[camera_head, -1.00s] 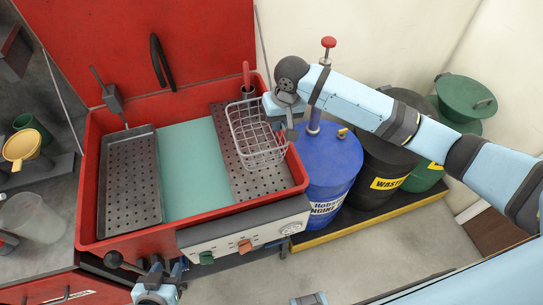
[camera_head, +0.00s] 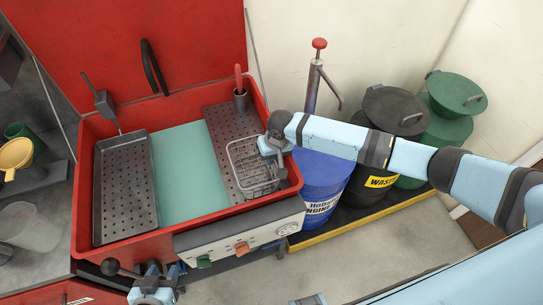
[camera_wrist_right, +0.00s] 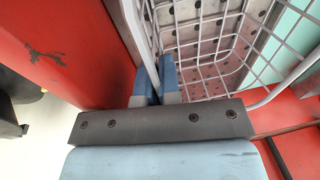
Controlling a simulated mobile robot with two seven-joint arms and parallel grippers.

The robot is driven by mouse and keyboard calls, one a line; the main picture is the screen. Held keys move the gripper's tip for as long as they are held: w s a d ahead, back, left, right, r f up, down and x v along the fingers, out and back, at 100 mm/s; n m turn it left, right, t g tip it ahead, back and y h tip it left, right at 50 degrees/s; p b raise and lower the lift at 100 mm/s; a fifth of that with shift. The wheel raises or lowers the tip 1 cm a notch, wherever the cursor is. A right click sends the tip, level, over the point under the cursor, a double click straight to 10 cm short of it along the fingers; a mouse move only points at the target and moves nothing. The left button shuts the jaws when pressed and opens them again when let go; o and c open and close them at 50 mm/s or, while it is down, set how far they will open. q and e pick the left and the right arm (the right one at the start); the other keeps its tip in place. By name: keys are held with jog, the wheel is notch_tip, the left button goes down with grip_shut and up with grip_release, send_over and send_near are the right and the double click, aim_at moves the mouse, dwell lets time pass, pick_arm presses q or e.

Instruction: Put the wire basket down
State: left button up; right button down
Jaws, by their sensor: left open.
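The wire basket (camera_head: 252,170) is a grey open mesh basket at the right side of the red washer tub, low over the perforated metal shelf. I cannot tell whether its bottom touches the shelf. My right gripper (camera_head: 272,146) is at the basket's right rim, by the tub's right wall. In the right wrist view its blue fingers (camera_wrist_right: 157,80) are close together on the basket's wire edge, with the mesh (camera_wrist_right: 220,45) beyond. My left gripper (camera_head: 158,268) is open and empty below the tub's front edge, near the black knobbed lever.
The red tub (camera_head: 85,200) also holds a perforated tray (camera_head: 125,195) at left and a teal floor panel (camera_head: 185,170). A cup with a red-handled tool (camera_head: 240,95) stands behind the basket. Blue (camera_head: 320,180), black and green drums stand right of the tub.

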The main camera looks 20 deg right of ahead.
jog(key=c, duration=1.3)
grip_release()
jog(key=shift+f, duration=0.1)
jog(key=r, duration=0.4)
jog(key=d+r, duration=0.1)
jog(key=r, duration=0.3)
jog(key=s+r, duration=0.1)
jog(key=r, duration=0.3)
jog(key=shift+s+d+r, duration=0.1)
jog(key=shift+d+r, duration=0.05)
jog(key=shift+d, duration=0.15)
